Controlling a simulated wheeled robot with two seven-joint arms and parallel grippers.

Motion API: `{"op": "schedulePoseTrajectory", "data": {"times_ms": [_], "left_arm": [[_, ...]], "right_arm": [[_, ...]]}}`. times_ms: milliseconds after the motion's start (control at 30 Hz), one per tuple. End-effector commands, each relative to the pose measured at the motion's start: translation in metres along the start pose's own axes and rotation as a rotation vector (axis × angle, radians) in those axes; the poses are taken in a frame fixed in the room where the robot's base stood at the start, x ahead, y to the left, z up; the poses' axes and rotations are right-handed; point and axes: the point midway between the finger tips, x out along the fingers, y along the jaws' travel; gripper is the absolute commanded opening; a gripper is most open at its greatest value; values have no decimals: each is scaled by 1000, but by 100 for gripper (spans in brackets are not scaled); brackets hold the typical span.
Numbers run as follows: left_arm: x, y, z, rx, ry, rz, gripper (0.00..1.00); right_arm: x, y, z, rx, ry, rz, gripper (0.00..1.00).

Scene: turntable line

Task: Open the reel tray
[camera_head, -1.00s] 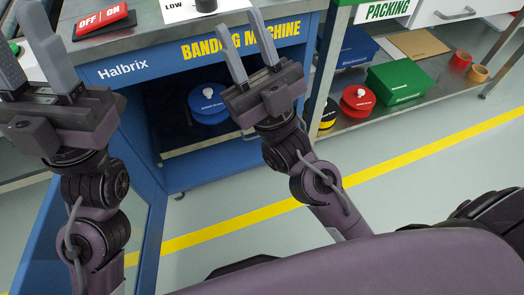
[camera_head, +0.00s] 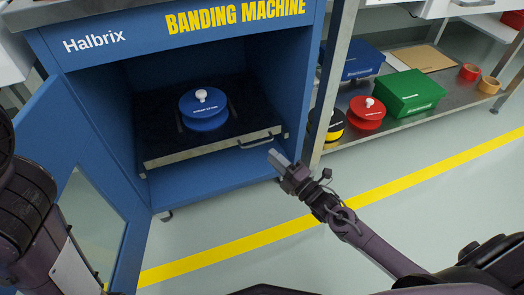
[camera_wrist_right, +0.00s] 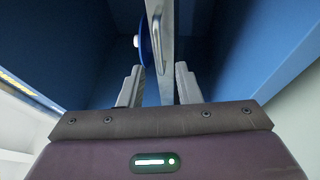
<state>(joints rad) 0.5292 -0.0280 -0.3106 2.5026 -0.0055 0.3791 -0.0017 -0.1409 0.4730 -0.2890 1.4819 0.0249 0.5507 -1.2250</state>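The reel tray (camera_head: 165,158) is a dark sliding shelf with a pale metal front in the open blue cabinet. Its bar handle (camera_head: 262,141) is at the right of that front. A blue reel (camera_head: 205,108) with a white knob sits on the tray. My right gripper (camera_head: 281,163) is just below and right of the handle in the head view. In the right wrist view its two fingers (camera_wrist_right: 158,90) are apart, with the tray front (camera_wrist_right: 162,60) seen edge-on between and beyond them; I cannot tell if they touch it. My left gripper is out of view; only its arm shows.
The cabinet's glazed door (camera_head: 85,190) stands open at the left. A metal post (camera_head: 336,80) rises right of the cabinet. The packing shelf (camera_head: 440,110) beyond holds a red reel (camera_head: 366,112), a green box (camera_head: 409,92) and other items. The floor in front is clear.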

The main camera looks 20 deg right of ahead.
Motion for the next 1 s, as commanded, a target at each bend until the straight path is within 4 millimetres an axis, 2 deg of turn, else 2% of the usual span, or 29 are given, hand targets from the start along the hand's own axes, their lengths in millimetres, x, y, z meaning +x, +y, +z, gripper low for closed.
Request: {"op": "schedulePoseTrajectory", "data": {"times_ms": [100,300,467,700,933,1000], "left_arm": [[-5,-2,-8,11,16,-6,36],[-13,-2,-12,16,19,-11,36],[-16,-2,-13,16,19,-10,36],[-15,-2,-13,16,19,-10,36],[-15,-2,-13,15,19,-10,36],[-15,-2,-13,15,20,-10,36]], "right_arm": [[22,-2,-1,1,0,7,31],[49,-1,-1,3,1,6,31],[59,0,-2,4,2,4,31],[60,1,-2,5,2,3,31],[59,1,-1,5,1,3,2],[59,1,-1,5,1,3,0]]}}
